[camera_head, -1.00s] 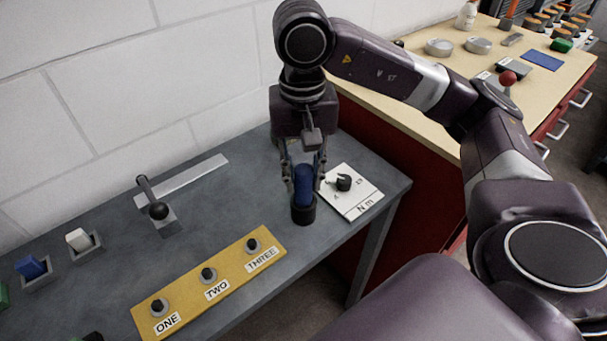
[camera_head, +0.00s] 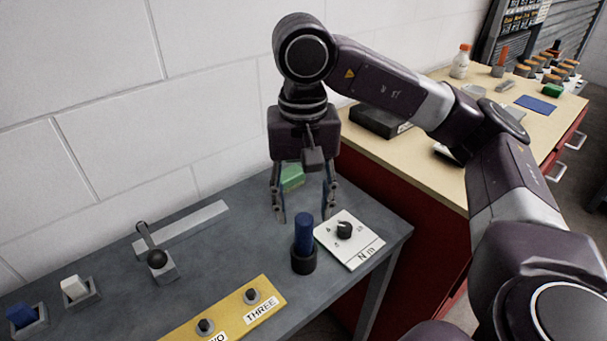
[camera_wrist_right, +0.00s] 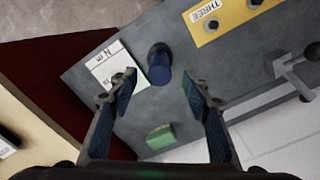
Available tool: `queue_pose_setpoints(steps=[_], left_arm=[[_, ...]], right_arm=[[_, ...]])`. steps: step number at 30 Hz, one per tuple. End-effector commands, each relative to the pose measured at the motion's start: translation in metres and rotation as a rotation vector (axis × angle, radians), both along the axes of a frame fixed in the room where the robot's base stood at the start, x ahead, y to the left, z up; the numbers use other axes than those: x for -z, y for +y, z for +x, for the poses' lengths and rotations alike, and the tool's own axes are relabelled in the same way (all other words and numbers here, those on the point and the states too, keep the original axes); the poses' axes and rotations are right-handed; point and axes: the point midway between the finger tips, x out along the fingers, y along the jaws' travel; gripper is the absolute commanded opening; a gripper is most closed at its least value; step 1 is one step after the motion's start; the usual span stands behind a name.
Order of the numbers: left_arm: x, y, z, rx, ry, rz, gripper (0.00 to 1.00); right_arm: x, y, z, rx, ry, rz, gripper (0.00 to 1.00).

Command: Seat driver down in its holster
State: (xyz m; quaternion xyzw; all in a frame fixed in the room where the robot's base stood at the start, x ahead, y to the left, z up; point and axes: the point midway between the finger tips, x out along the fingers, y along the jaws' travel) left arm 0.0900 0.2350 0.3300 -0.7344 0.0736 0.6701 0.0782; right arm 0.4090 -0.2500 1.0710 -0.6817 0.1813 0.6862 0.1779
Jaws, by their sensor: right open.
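The blue driver (camera_head: 303,228) stands upright in its dark round holster (camera_head: 303,262) near the right end of the grey bench. In the right wrist view the driver (camera_wrist_right: 159,66) shows from above, inside the holster's ring. My right gripper (camera_head: 306,214) is open and empty, above and behind the driver, with its fingers apart and not touching it. In the right wrist view the open fingers (camera_wrist_right: 158,84) frame the space short of the driver. My left gripper is not in view.
A white N m dial card (camera_head: 350,240) lies right of the holster. A green block (camera_head: 291,177) is behind the gripper. A yellow numbered panel (camera_head: 222,318) lies in front, and a lever (camera_head: 157,258) stands left. A wooden-topped red cabinet (camera_head: 405,180) is at right.

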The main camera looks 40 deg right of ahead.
Motion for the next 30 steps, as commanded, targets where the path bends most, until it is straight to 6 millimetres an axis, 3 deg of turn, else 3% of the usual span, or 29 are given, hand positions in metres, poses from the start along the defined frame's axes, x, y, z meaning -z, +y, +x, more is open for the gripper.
queue_pose_setpoints(steps=[9, 15, 30], left_arm=[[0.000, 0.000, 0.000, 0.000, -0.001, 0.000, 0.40], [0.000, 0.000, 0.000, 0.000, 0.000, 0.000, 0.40], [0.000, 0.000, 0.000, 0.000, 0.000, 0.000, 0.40]], right_arm=[[-0.045, 0.000, 0.001, 0.002, -0.005, -0.001, 0.44], [-0.063, 0.000, 0.001, 0.001, -0.002, 0.000, 0.44], [-0.069, 0.000, 0.001, 0.000, 0.000, 0.000, 0.44]])
